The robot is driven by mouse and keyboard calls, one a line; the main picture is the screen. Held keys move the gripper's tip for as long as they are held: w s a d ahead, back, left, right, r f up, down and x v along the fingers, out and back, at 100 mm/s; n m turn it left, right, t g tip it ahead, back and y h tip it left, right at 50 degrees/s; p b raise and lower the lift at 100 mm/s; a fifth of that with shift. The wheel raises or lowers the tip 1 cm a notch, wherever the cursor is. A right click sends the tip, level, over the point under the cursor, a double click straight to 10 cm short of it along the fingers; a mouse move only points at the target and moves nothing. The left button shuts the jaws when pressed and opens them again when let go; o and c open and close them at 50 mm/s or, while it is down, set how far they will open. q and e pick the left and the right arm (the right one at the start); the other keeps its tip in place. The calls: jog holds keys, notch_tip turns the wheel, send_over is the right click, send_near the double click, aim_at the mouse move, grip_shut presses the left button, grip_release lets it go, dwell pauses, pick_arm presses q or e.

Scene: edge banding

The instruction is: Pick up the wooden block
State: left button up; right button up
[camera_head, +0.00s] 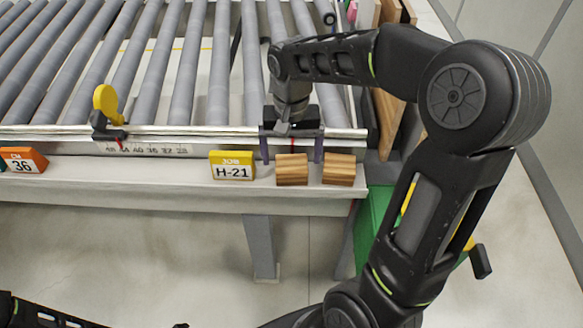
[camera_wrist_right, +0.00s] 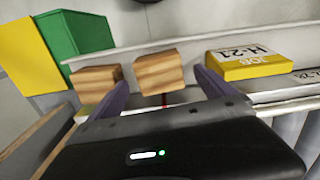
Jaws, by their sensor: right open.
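Two wood-grain blocks sit side by side on the pale ledge in front of the roller conveyor. The left block (camera_head: 292,169) is beside the yellow-and-white H-21 sign; it also shows in the right wrist view (camera_wrist_right: 160,72). The other block (camera_head: 339,170) is to its right, and appears at the left in the wrist view (camera_wrist_right: 92,84). My right gripper (camera_head: 291,150) is open, its purple fingers spread to either side of the left block. In the wrist view the right gripper (camera_wrist_right: 162,92) has that block between and beyond its fingertips, with no visible contact. My left gripper is out of view.
The H-21 sign (camera_head: 232,165) stands close left of the blocks. An orange 36 sign (camera_head: 22,160) is farther left. A yellow round-headed stop (camera_head: 106,103) is on the conveyor rail (camera_head: 200,131). A green box (camera_head: 372,225) is below right.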

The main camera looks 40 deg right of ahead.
aim_at(291, 163)
jog(key=shift+f, duration=1.95)
jog(key=shift+c, duration=0.2)
jog(key=c, duration=1.5)
